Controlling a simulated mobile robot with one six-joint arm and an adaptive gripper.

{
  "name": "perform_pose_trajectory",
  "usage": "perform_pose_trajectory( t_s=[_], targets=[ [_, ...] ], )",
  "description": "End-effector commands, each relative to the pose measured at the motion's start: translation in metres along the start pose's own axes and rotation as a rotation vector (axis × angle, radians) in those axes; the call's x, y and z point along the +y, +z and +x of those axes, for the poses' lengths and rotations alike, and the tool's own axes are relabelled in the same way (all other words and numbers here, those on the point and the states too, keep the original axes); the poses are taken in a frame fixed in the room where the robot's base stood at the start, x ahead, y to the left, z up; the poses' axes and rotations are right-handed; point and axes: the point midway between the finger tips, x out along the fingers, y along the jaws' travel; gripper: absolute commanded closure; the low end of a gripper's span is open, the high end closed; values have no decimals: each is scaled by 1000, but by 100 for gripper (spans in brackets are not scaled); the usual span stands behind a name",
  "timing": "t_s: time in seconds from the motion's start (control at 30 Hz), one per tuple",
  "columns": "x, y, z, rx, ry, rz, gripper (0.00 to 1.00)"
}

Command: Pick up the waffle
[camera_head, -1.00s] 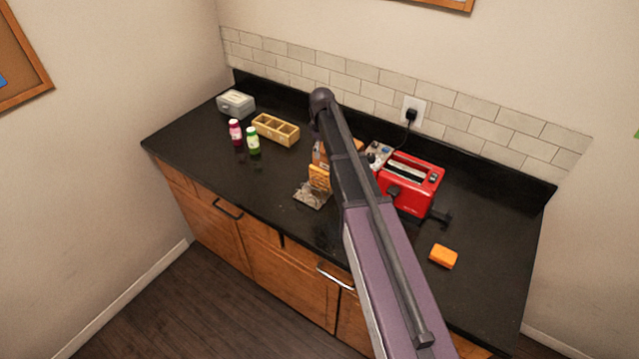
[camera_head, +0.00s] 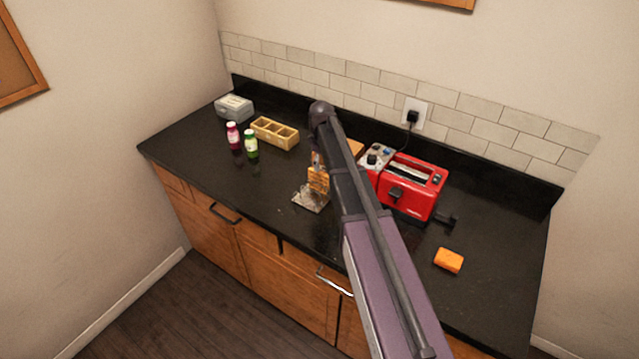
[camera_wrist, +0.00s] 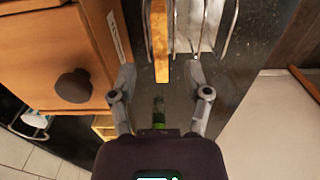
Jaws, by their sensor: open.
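In the wrist view the waffle (camera_wrist: 160,45) shows as a narrow upright strip, seen edge-on. My gripper (camera_wrist: 160,75) is open, with one finger to each side of the waffle's line. The waffle's near end lies about level with the fingertips, and neither finger visibly touches it. The rack's wires (camera_wrist: 210,25) are just right of the waffle.
A brown wooden box with a dark knob (camera_wrist: 73,86) is close to the left finger. A red toaster (camera_head: 412,187) and an orange sponge (camera_head: 448,260) are to the right. A divided tray (camera_head: 275,132), two bottles (camera_head: 250,143) and a grey box (camera_head: 234,107) are to the left.

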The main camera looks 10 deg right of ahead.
Motion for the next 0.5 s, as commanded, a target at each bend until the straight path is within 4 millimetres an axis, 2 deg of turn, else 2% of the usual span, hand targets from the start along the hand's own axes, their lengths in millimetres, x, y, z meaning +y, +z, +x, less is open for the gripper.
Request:
perform_pose_trajectory(
  t_s=[0.27, 0.5],
  targets=[
    [0, -1, 3, 0, 0, 0, 37],
    [0, -4, 18, 0, 0, -1, 37]
  ],
)
